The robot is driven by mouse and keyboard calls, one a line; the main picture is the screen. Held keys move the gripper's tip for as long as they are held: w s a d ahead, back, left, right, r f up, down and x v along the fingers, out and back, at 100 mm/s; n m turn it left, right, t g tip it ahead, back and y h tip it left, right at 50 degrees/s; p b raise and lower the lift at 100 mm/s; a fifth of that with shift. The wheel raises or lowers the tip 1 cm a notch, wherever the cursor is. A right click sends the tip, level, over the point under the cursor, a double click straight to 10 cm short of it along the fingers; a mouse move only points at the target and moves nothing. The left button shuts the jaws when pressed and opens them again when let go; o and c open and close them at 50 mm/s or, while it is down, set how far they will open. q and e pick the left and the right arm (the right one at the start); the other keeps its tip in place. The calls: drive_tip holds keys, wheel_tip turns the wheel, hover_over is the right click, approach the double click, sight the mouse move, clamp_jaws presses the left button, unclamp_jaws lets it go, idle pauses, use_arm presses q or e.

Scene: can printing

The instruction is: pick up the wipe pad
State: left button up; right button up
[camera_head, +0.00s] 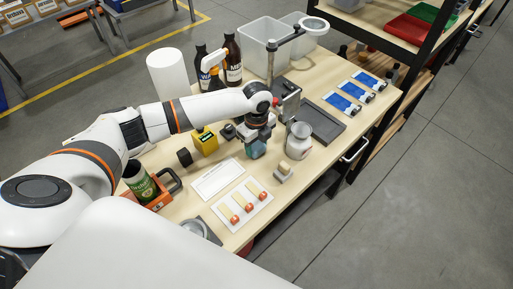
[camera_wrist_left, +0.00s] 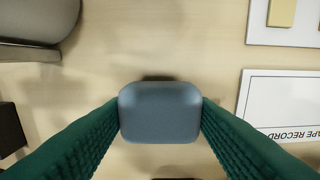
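The wipe pad (camera_wrist_left: 160,112) is a blue-grey rounded block, seen in the middle of the left wrist view. My left gripper (camera_head: 256,150) is over the middle of the worktable, pointing down. In the left wrist view, its green ribbed fingers (camera_wrist_left: 160,118) meet the pad's two sides, so it looks shut on the pad. A shadow lies by the pad's upper edge; I cannot tell if the pad is clear of the table. In the head view the fingers mostly hide the pad. My right gripper is not in view.
A silver-white jar (camera_head: 299,141) and a small beige-topped block (camera_head: 284,171) stand just right of the gripper. A white record sheet (camera_head: 216,180) and a white tray (camera_head: 262,207) lie in front. Dark bottles (camera_head: 233,62) stand behind.

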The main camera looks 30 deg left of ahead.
sight(257, 146)
use_arm(q)
drive_tip(key=shift+c, duration=0.6)
drive_tip(key=shift+r, duration=0.1)
drive_tip(key=shift+r, duration=0.55)
wheel_tip(257, 146, up, 17)
drive_tip(key=b, duration=0.3)
drive_tip(key=shift+b, duration=0.35)
drive_tip(key=shift+f, duration=0.1)
drive_tip(key=shift+o, duration=1)
drive_tip(key=shift+c, duration=0.6)
